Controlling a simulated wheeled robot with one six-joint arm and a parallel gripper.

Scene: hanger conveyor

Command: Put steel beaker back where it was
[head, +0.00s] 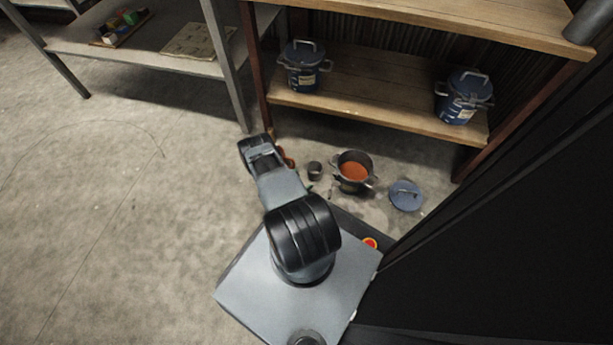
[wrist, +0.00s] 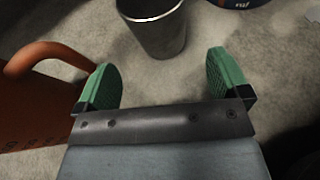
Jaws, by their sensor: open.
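The steel beaker (head: 315,170) is a small dark metal cup standing upright on the concrete floor, left of an open pot. In the wrist view the beaker (wrist: 158,28) stands just beyond my gripper (wrist: 166,82), roughly in line with the gap between its green-padded fingers. The fingers are apart, with nothing between them. The beaker's top edge is cut off by the frame.
An orange-brown handled vessel (wrist: 40,90) lies close by my left finger. An open pot of red-orange content (head: 354,171) and a blue lid (head: 405,195) sit on the floor. Wooden shelves (head: 380,98) hold two blue lidded pots. Open floor lies left.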

